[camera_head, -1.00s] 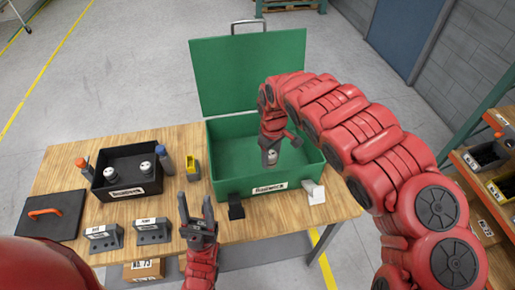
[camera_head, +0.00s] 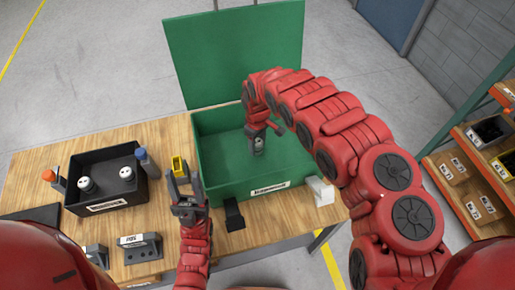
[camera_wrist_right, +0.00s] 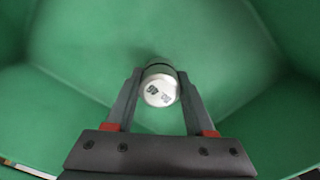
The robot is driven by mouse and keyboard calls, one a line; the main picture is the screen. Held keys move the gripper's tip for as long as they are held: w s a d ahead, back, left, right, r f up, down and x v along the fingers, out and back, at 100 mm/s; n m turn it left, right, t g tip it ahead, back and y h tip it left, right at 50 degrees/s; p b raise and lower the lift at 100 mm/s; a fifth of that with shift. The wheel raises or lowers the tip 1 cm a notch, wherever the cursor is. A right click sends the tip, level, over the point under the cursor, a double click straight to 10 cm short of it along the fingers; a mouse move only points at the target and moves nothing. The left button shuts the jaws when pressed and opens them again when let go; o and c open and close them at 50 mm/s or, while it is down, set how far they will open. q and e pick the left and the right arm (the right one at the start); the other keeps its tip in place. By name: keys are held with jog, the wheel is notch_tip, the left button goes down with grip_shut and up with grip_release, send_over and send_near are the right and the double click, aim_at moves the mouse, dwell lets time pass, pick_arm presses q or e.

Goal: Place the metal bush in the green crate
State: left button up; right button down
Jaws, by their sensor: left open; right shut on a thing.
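The green crate (camera_head: 222,186) stands on the table with its lid raised at the back. My right gripper (camera_head: 259,138) reaches down inside the crate's opening. It is shut on the metal bush (camera_wrist_right: 160,86), a silvery cylinder with dark marks on its end face. The bush also shows small between the fingers in the head view (camera_head: 258,147). Green crate walls and floor surround it in the right wrist view; whether it touches the floor I cannot tell. My left gripper (camera_head: 184,182) is open and empty, over the table left of the crate, fingers pointing away from me.
A black bin (camera_head: 105,187) with two metal bushes (camera_head: 86,184) (camera_head: 125,173) stands left of the crate. A yellow item (camera_head: 179,166) and a blue-topped bottle (camera_head: 144,160) stand near it. Grey blocks (camera_head: 142,248) lie at the front. A black stand (camera_head: 233,214) is close to the crate's front.

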aim_at(258, 150)
jog(key=shift+s+f+p, duration=0.1)
jog(key=shift+f+p, duration=0.4)
jog(key=shift+f, duration=1.3)
jog(key=shift+f, duration=0.1)
jog(key=shift+c, duration=1.3)
grip_release()
